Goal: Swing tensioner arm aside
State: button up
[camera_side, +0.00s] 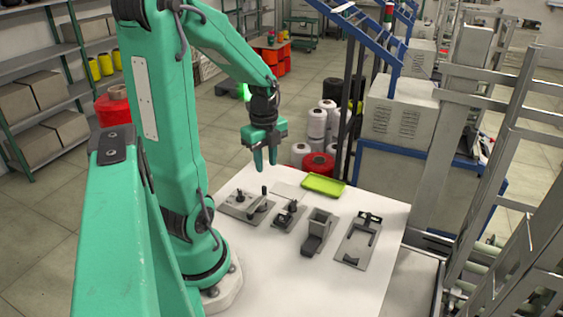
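My gripper (265,163) hangs above the back left of the white table (330,290), fingers pointing down. A gap shows between the fingers, and nothing is seen between them. Below it is a grey plate (233,210) with an upright dark post (264,191) and a slanted bar (259,208). To its right a smaller plate carries a dark knobbed part (291,208). I cannot tell for sure which part is the tensioner arm. My gripper appears clear of all of them.
A grey box with a dark chute (318,228) and a plate with a dark bracket (362,237) stand further right. A lime green tray (324,185) lies at the back edge. The table's front is clear. Spools stand on the floor behind.

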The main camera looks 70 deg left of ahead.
aim_at(265, 187)
jog(key=shift+s+a+f+m, duration=0.25)
jog(key=shift+a+f+m, duration=0.05)
jog(key=shift+a+f, duration=0.1)
jog(key=shift+f, duration=0.1)
jog(key=shift+f, duration=3.7)
jog(key=shift+r, duration=0.1)
jog(key=c, duration=0.6)
jog(key=shift+o, duration=0.2)
jog(key=shift+w+d, duration=0.1)
jog(key=shift+d, duration=0.15)
jog(key=shift+w+d, duration=0.35)
jog(key=shift+d, duration=0.15)
